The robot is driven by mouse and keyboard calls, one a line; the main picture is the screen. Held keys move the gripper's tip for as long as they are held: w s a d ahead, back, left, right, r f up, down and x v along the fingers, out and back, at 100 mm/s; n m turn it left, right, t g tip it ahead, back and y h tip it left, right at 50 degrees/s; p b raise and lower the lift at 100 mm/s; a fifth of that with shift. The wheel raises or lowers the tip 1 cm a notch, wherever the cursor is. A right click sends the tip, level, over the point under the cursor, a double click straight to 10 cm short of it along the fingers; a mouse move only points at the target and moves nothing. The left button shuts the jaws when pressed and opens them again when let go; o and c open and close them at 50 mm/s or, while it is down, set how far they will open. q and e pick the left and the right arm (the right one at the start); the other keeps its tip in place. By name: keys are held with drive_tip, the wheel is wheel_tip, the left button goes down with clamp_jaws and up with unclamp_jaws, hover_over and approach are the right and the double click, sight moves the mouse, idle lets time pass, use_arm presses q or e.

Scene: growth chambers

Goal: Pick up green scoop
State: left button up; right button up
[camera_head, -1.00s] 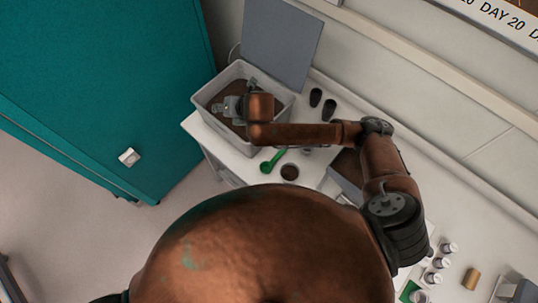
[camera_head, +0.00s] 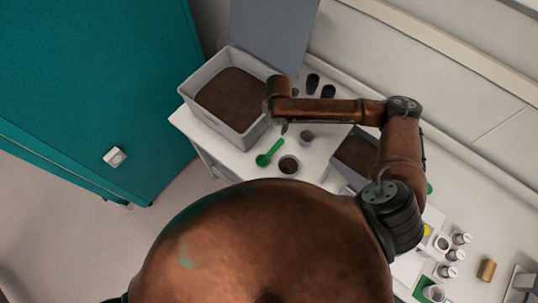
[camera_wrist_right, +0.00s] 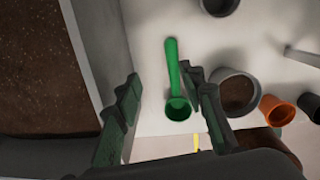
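The green scoop (camera_head: 270,153) lies on the white bench in front of the soil bin, beside a small soil-filled pot. In the right wrist view the scoop (camera_wrist_right: 172,72) has its handle pointing up the picture and its round cup lower down. My right gripper (camera_wrist_right: 160,84) is open and empty, with the scoop showing between its two dark fingers, closer to the right one. In the head view the right gripper (camera_head: 283,127) is mostly hidden under its wrist, above the bench near the bin's right corner. My left gripper is not in view.
A grey bin (camera_head: 202,75) of dark soil stands left of the arm. Pots surround the scoop: a soil-filled pot (camera_head: 289,165), a grey pot (camera_head: 306,137) and dark pots (camera_head: 312,84). An orange pot (camera_wrist_right: 277,110) shows in the wrist view. A teal cabinet (camera_head: 90,80) stands left.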

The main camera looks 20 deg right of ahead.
drive_tip(key=m+g, duration=0.1)
hover_over(278, 143)
drive_tip(key=f, duration=0.4)
drive_tip(key=f+b, duration=0.1)
drive_tip(key=shift+s+a+f, duration=0.25)
drive_tip(key=shift+s+f, duration=0.1)
drive_tip(key=shift+f, duration=0.4)
drive_tip(key=f, duration=0.4)
drive_tip(key=f+p, duration=0.1)
drive_tip(key=f, duration=0.1)
drive_tip(key=shift+w+d+f, duration=0.2)
drive_tip(key=shift+w+d, duration=0.1)
drive_tip(key=shift+w, duration=0.1)
drive_tip(key=shift+c, duration=0.3)
clamp_jaws()
